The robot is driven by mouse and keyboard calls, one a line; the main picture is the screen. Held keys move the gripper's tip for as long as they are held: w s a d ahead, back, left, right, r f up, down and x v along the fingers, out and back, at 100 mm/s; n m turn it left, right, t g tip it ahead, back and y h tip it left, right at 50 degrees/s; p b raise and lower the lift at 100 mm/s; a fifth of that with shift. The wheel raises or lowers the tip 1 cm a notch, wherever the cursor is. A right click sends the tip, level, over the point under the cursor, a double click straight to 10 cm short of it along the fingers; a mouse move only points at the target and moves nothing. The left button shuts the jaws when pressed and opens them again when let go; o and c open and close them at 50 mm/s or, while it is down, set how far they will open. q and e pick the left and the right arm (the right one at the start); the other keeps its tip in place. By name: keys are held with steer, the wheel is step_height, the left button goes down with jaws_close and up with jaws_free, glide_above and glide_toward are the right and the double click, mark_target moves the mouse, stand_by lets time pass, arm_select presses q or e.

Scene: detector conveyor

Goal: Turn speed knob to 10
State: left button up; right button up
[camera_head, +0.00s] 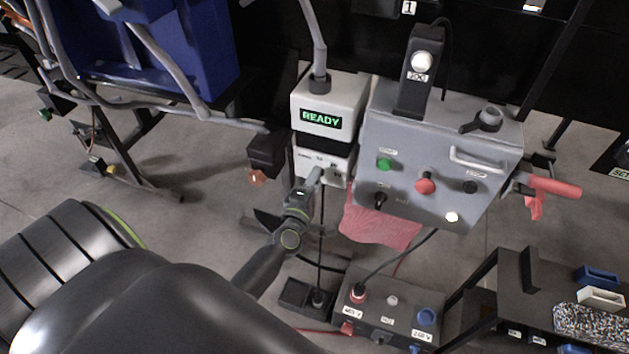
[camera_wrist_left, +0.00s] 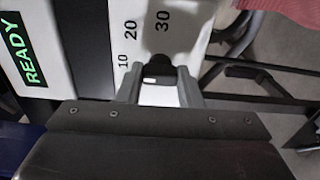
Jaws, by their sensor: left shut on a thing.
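The black speed knob (camera_wrist_left: 157,68) sits on the white panel of the controller box (camera_head: 338,160), beside the printed numbers 10, 20 and 30 in the left wrist view. A small white mark shows on the knob's near side; I cannot tell clearly which number it points to. My left gripper (camera_head: 317,177) reaches the lower front of this box. In the left wrist view its two grey fingers (camera_wrist_left: 159,88) are on either side of the knob and shut on it. In the head view the gripper hides the knob. My right gripper is not in view.
A green READY display (camera_head: 321,119) is above the panel. To the right stands a grey control box (camera_head: 437,150) with green and red buttons. A red cloth (camera_head: 381,225) hangs below it. A dark socket box (camera_head: 388,318) with cables lies lower down.

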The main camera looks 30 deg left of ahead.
arm_select(q)
steer(key=o, duration=1)
steer(key=shift+s, duration=0.1)
steer(key=shift+b+v, duration=3.5)
steer(key=shift+v, duration=5.2)
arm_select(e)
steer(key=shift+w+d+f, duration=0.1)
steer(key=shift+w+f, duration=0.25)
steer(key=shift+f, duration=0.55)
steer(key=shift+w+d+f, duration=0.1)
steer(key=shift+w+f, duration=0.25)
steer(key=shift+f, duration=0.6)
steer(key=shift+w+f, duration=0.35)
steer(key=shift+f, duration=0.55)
arm_select(q)
steer(key=shift+a+f, duration=0.1)
